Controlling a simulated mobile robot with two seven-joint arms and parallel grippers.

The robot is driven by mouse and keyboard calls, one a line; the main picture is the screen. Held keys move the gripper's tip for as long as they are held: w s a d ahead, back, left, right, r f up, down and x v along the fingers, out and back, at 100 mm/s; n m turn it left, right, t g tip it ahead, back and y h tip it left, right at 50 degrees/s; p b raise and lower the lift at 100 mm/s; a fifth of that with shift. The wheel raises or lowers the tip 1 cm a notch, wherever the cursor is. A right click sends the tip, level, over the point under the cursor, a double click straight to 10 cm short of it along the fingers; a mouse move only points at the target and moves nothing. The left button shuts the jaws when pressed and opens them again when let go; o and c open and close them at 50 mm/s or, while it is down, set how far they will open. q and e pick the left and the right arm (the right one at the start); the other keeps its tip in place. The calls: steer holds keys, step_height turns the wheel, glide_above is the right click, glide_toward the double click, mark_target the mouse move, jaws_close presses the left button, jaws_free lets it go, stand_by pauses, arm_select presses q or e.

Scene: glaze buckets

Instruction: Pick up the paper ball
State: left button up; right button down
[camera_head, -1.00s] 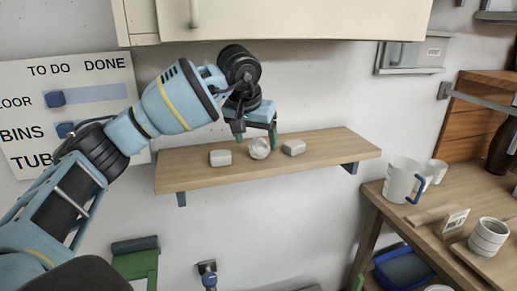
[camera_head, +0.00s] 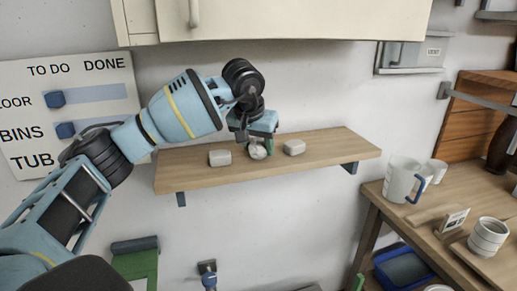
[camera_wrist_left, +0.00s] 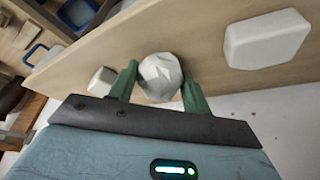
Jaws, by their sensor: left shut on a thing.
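The paper ball (camera_head: 257,153) is a crumpled white ball on the wooden wall shelf (camera_head: 325,149), between two pale blocks. My left gripper (camera_head: 258,146) has come down over it from above, and its fingers partly hide the ball. In the left wrist view the paper ball (camera_wrist_left: 160,77) sits between the two green fingers of my left gripper (camera_wrist_left: 160,85), which is shut on it. The ball is at shelf level; I cannot tell whether it still touches the board. My right gripper is not in view.
A pale block (camera_head: 220,158) lies left of the ball and another pale block (camera_head: 294,147) lies right of it, both close by. A cream cabinet (camera_head: 290,20) hangs above the shelf. A workbench with a white jug (camera_head: 400,180) and a cup (camera_head: 488,237) stands at the right.

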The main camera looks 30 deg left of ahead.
mark_target(258, 139)
arm_select(q)
steer(key=shift+r, duration=0.15)
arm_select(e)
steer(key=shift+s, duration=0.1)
arm_select(q)
steer(key=shift+r, duration=0.25)
step_height(258, 139, up, 3)
steer(key=shift+s+f+b, duration=0.15)
steer(key=shift+f+b, duration=0.05)
steer(key=shift+b, duration=0.15)
steer(key=s+d, duration=0.3)
steer(key=s, duration=1.4)
steer(key=shift+s+b, duration=0.25)
steer(key=shift+b, duration=0.2)
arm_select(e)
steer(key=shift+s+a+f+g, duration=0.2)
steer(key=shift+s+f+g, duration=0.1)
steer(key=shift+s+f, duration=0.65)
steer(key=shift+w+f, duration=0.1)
